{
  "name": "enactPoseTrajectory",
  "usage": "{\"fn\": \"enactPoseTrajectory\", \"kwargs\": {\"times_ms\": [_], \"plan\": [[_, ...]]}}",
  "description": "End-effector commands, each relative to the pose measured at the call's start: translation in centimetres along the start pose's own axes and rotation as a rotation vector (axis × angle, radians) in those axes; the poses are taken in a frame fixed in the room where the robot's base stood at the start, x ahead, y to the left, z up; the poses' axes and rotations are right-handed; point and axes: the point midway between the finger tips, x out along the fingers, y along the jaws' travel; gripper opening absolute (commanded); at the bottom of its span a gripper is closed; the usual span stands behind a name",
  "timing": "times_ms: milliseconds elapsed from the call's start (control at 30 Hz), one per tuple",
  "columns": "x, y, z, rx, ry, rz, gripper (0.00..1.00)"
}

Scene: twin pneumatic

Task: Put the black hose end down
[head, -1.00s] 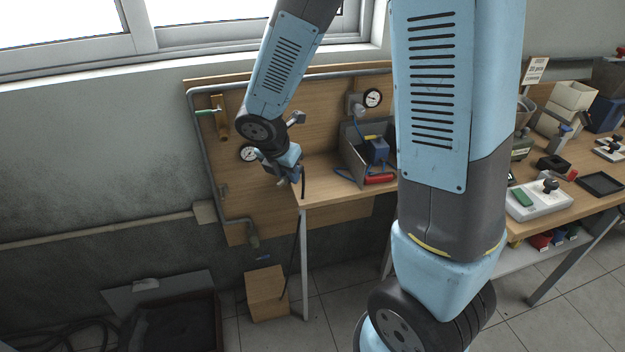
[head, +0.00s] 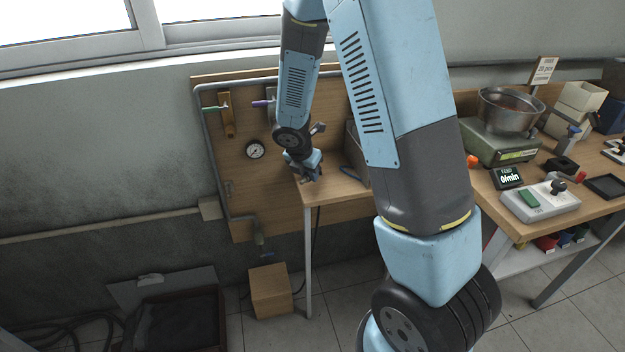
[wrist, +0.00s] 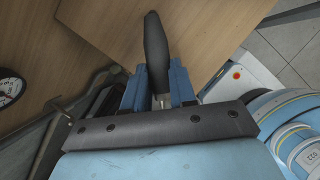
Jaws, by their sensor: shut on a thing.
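The black hose end (wrist: 155,48) is a dark tapered piece that sticks out from between the two blue fingers of my gripper (wrist: 159,84) in the wrist view. My gripper is shut on it. In the head view my gripper (head: 309,178) is small and far off, at the left front corner of the wooden bench top (head: 345,189). The hose end cannot be made out there. A thin dark line, perhaps the hose, hangs below the bench edge. Whether the hose end touches the bench top is not clear.
A wooden panel with a pressure gauge (head: 255,150), a green-handled valve (head: 217,108) and a purple handle (head: 262,103) stands behind. A grey bin (head: 356,150) is right of my gripper, partly behind my arm. A wooden box (head: 271,291) is on the floor.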

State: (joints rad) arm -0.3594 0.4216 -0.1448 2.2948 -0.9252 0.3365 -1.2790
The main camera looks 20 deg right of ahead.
Motion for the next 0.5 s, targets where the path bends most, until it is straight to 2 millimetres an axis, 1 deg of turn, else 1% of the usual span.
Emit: {"fn": "enactPoseTrajectory", "kwargs": {"times_ms": [100, 200, 500], "plan": [[1.3, 0.0, -0.7, -0.005, 0.001, -0.003, 0.0], [2.1, -0.1, -1.0, -0.004, 0.001, -0.003, 0.0], [2.5, -0.1, -1.1, 0.0, 0.001, -0.002, 0.0]]}}
